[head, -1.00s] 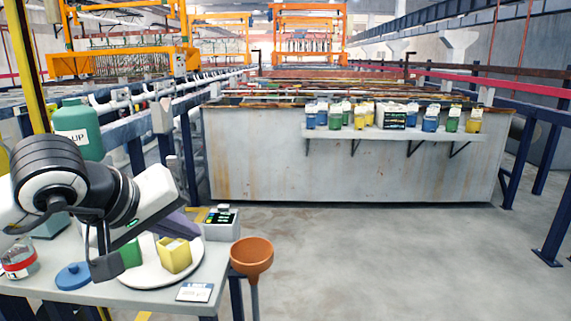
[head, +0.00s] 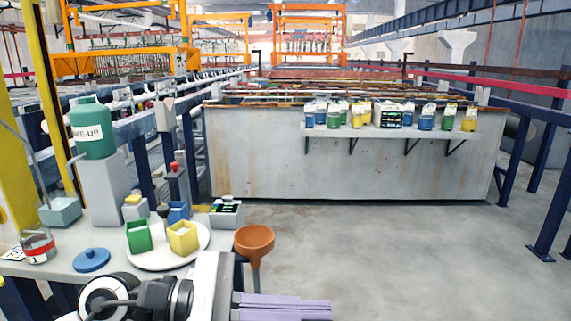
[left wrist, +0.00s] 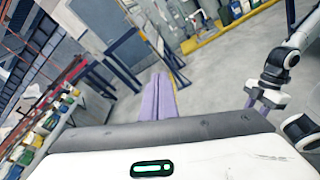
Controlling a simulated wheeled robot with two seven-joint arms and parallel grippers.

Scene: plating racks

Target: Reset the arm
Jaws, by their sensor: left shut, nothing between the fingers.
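My left arm comes in at the bottom of the head view, and my left gripper (head: 285,308) points right with its purple fingers together and nothing between them. It is in front of the table, right of and below the white round plate (head: 160,259). The left wrist view shows the same purple fingers (left wrist: 158,98) closed side by side over the grey floor. My right gripper does not show in the head view. Part of another arm of mine is at the right of the left wrist view, with a purple gripper (left wrist: 266,100) too small to read.
A green box (head: 139,236) and a yellow box (head: 183,238) sit on the plate. An orange funnel (head: 254,243) stands at the table's right corner. A blue lid (head: 91,260) and red-banded jar (head: 38,246) are at left. The floor (head: 390,260) on the right is clear.

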